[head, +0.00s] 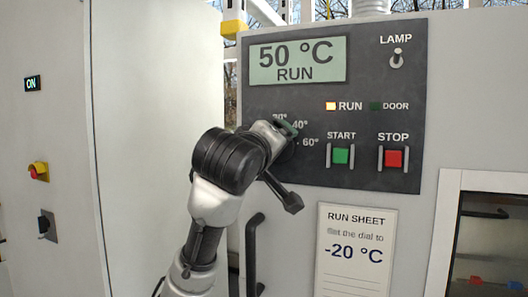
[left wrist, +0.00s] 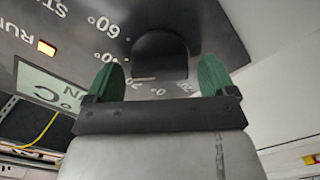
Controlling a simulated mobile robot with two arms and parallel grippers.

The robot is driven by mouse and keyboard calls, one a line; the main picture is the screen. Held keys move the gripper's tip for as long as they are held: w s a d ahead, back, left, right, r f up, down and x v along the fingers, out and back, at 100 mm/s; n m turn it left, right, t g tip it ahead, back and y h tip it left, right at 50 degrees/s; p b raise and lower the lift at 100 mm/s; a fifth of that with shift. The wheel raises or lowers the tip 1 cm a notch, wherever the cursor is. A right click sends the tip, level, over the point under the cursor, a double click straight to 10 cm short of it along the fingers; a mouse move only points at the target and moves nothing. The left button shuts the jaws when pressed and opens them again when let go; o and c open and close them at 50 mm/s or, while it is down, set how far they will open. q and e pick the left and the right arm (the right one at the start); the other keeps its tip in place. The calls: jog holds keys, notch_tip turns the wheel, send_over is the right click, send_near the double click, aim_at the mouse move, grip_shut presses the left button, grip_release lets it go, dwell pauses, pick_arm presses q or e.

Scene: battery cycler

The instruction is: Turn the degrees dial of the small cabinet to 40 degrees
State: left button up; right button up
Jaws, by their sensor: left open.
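The dial (left wrist: 160,55) is a dark knob on the cabinet's black control panel (head: 395,90). In the left wrist view, labels including 60°, 40°, 20 and 0 curve around it. A short pale line shows by the knob; I cannot tell whether it is the pointer. In the head view my left gripper (head: 286,130) covers most of the dial, beside the 40° and 60° labels. Its green fingertips (left wrist: 160,64) are apart, one on each side of the knob; contact is not clear. The display (head: 297,61) reads 50 °C RUN. My right gripper is out of view.
The green START button (head: 341,156), red STOP button (head: 393,159) and LAMP switch (head: 397,58) are right of the dial. A run sheet (head: 354,270) below reads -20 °C. A dark handle (head: 253,255) stands beside my arm. A tall cabinet (head: 50,120) is at left.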

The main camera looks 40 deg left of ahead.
pick_arm(q)
jog(key=b+v, duration=0.3)
jog(key=v, duration=0.7)
jog(key=shift+a, duration=0.1)
